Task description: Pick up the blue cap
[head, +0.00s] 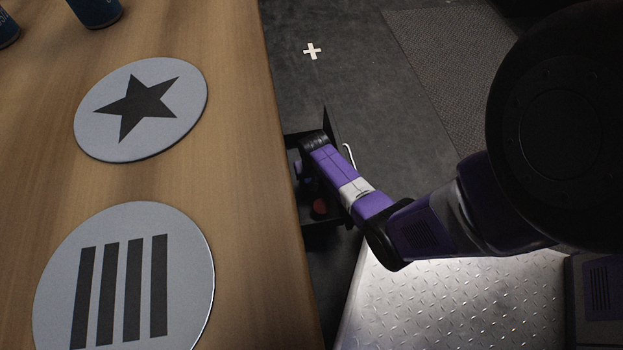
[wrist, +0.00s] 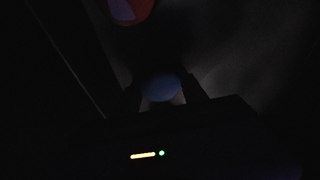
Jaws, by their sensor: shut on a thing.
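In the dark wrist view, the blue cap (wrist: 162,87) lies between the two dark fingers of my gripper (wrist: 163,92), which is shut on it. The cap cannot be made out there, and my fingers are hidden or lost in shadow.
A red round thing (head: 320,207) is in the drawer beside my arm; a red thing also shows at the wrist view's top (wrist: 130,8). The wooden table (head: 235,170) bears a star disc (head: 95,120), a bars disc (head: 55,300) and blue cans (head: 97,10).

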